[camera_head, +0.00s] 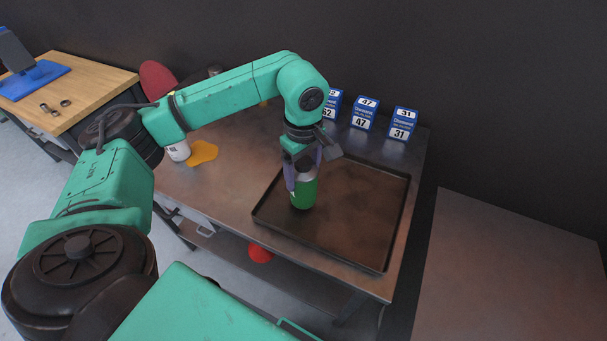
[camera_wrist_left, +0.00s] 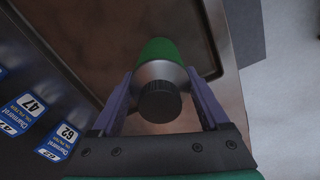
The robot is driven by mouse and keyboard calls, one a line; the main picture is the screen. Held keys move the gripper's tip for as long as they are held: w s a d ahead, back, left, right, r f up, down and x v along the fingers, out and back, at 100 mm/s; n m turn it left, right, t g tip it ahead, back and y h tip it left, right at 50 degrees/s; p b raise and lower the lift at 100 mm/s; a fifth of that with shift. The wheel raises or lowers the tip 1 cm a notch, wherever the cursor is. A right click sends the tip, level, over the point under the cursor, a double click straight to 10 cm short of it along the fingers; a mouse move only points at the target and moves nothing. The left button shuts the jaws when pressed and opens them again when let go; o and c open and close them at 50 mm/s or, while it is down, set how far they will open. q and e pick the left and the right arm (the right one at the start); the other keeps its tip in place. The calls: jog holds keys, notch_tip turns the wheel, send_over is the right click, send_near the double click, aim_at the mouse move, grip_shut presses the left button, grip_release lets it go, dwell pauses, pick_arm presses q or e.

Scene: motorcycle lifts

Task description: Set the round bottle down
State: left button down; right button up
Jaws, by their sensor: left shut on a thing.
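The round bottle (camera_head: 303,193) is green with a dark cap. In the head view it is upright at the left side of a dark shallow tray (camera_head: 345,250). My left gripper (camera_head: 303,170) is above it, with its purple fingers shut around the bottle's upper part. In the left wrist view the bottle (camera_wrist_left: 158,90) is between the two fingers of the gripper (camera_wrist_left: 160,105), cap toward the camera. Its base looks to be at or just above the tray floor; I cannot tell whether it touches. My right gripper is not in view.
A white container (camera_head: 178,151) and a yellow patch (camera_head: 202,152) are at the left. A red object (camera_head: 259,253) is below the table. The tray's right part is empty.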

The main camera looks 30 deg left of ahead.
pick_arm(q)
notch_tip(320, 180, down, 2)
jog(key=shift+w+f, duration=0.1)
jog(key=shift+f, duration=0.15)
grip_release()
jog(key=shift+r, duration=0.45)
notch_tip(320, 180, up, 11)
jog(key=shift+f+b, duration=0.1)
jog(key=shift+b, duration=1.15)
jog(key=shift+r, duration=0.4)
jog(key=shift+f, duration=0.1)
